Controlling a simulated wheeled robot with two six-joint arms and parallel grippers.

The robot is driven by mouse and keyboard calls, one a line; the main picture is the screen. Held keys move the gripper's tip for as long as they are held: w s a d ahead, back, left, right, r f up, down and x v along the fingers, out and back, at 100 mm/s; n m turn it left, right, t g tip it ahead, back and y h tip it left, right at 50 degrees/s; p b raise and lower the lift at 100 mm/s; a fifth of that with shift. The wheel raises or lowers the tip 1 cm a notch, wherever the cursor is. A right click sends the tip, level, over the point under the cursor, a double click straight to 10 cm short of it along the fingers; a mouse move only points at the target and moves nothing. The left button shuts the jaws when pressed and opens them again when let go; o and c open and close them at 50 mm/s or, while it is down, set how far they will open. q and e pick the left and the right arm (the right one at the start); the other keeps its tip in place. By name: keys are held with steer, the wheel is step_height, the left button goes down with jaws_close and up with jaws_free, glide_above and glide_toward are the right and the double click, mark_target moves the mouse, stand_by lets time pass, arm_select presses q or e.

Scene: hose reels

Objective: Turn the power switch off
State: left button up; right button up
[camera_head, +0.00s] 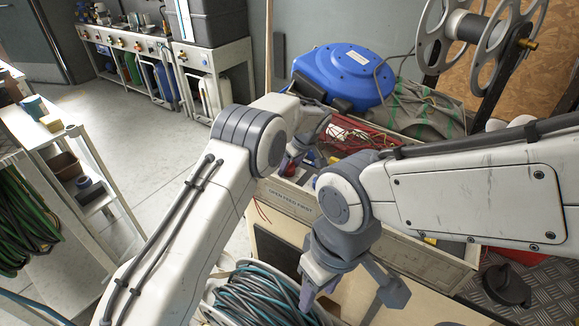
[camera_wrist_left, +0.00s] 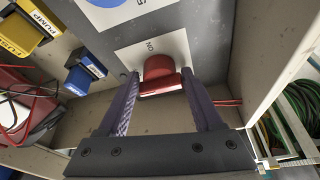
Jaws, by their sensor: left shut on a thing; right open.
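The red power switch (camera_wrist_left: 160,73) shows in the left wrist view, on a white plate with small lettering that seems to read "ON", fixed to a grey panel. My left gripper (camera_wrist_left: 160,80) has one finger on each side of the switch and is shut on it. My right gripper (camera_head: 340,306) is open and empty, pointing down near the front of the bench, above and beside a coiled hose.
Yellow (camera_wrist_left: 25,30) and blue (camera_wrist_left: 84,72) labelled blocks are left of the switch. A blue hose reel (camera_head: 345,75) and red wires stand behind my grippers. A teal hose coil (camera_head: 262,296) lies in front. A shelf (camera_head: 100,185) is at left; the floor between is clear.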

arm_select(q)
steer(key=shift+w+d+r, duration=0.1)
steer(key=o, duration=1.1)
steer(key=v, duration=1)
steer(key=shift+r, duration=0.1)
